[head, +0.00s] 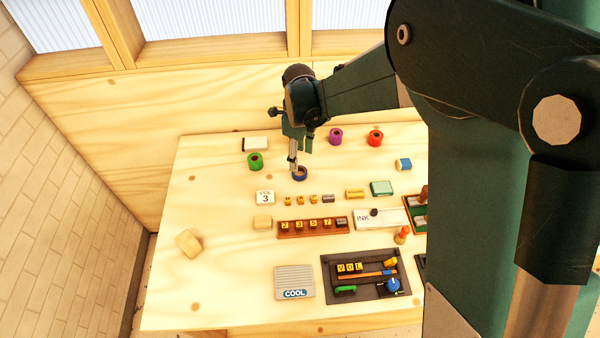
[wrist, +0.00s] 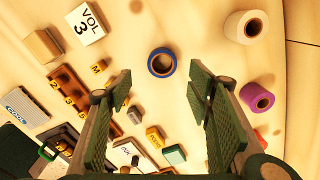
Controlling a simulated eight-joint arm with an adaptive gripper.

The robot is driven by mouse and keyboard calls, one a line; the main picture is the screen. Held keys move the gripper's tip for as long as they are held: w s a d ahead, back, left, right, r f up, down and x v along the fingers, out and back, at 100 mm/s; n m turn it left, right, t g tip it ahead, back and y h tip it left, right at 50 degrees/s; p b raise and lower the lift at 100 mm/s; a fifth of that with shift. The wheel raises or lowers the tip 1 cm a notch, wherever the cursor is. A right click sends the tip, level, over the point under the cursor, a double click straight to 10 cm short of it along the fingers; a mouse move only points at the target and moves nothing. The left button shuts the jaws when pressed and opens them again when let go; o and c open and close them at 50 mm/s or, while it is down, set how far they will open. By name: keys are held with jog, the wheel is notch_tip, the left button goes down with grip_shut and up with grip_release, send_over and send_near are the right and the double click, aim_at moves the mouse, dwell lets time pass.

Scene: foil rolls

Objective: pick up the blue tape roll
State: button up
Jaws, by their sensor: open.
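The blue tape roll (head: 300,177) stands on the wooden table in the head view, directly below my gripper (head: 293,160). Its hole faces up. In the wrist view the blue tape roll (wrist: 161,75) shows as a blue ring around a pale core, centred beyond the gap between the fingertips. My gripper (wrist: 161,82) is open, with one finger on each side of the gap and nothing between them. In the head view the fingertips are close above the roll and partly overlap its rear edge. I cannot tell the exact height gap.
A green roll (head: 255,162), a purple roll (head: 336,137) and a red roll (head: 375,138) stand around it. A VOL 3 block (head: 265,197) and several small letter blocks lie in front. A pale roll (wrist: 245,27) shows in the wrist view. The table left of the blocks is mostly clear.

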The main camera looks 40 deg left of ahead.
aim_at(299, 168)
jog(key=shift+f, duration=0.1)
jog(key=shift+f, duration=1.2)
jog(key=shift+w+a+f, duration=0.1)
jog(key=shift+f, duration=1.2)
jog(key=shift+w+f, duration=0.1)
jog(key=shift+f, duration=1.2)
jog(key=c, duration=1)
